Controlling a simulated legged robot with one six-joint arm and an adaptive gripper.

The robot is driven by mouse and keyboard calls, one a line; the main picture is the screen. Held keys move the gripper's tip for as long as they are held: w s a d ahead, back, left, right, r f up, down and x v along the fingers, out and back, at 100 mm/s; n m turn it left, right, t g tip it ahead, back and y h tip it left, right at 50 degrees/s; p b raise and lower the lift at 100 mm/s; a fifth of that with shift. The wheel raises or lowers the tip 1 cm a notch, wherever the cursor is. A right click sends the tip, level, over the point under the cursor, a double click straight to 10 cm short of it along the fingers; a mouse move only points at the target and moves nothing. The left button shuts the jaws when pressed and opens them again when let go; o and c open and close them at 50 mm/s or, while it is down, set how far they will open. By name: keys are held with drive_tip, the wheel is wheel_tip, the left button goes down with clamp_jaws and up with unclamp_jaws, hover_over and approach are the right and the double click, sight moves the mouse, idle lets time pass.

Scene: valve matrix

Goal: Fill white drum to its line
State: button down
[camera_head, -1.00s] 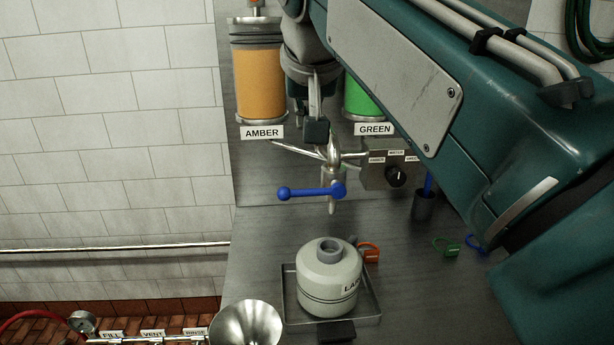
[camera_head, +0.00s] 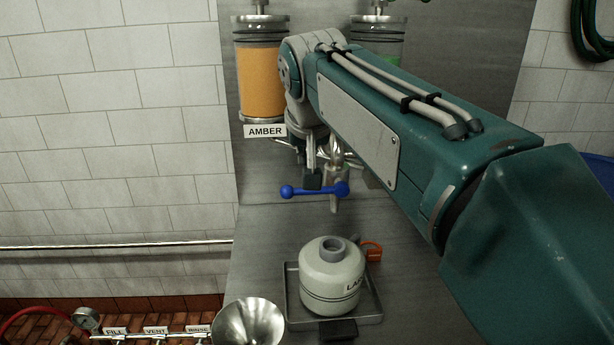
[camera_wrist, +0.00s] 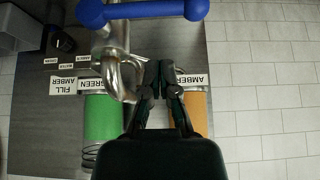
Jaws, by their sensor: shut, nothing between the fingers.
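The white drum (camera_head: 331,278) stands upright in a shallow metal tray, with its open grey neck on top, a partly visible label and a dark line around its lower body. A metal spout (camera_head: 334,200) hangs above it. A blue lever (camera_head: 315,191) with ball ends lies level across the spout; it also shows at the top of the wrist view (camera_wrist: 145,11). My gripper (camera_head: 312,181) is shut and empty at the blue lever, close behind or above it; I cannot tell if it touches. In the wrist view my gripper (camera_wrist: 160,68) is beside the metal pipe.
The amber tank (camera_head: 260,80) stands upper left. The green tank (camera_wrist: 103,118) is mostly hidden by my arm in the head view. A funnel (camera_head: 248,322) is front left of the tray (camera_head: 291,300). Labelled pipework (camera_head: 155,335) runs lower left.

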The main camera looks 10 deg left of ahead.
sight(301, 192)
drive_tip(key=shift+s+d+f, duration=0.1)
drive_tip(key=shift+s+f, duration=0.15)
drive_tip(key=shift+f, duration=0.65)
drive_tip(key=shift+s+f, duration=0.2)
drive_tip(key=shift+f, duration=0.65)
drive_tip(key=shift+f+h, duration=0.35)
drive_tip(key=shift+h, duration=0.05)
drive_tip(key=shift+s+a+f+n+h, duration=0.1)
drive_tip(key=shift+a+f+n+h, duration=0.3)
drive_tip(key=shift+h, duration=0.2)
drive_tip(key=f+n+t+h, duration=0.1)
drive_tip(key=f+h, duration=0.1)
drive_tip(key=shift+a+h, duration=0.1)
drive_tip(key=shift+h, duration=0.2)
drive_tip(key=shift+d+f+n+t+h, duration=0.25)
drive_tip(key=shift+f+n+t+h, duration=0.15)
drive_tip(key=shift+f+h, duration=0.55)
drive_tip(key=shift+f, duration=0.15)
idle(3.6)
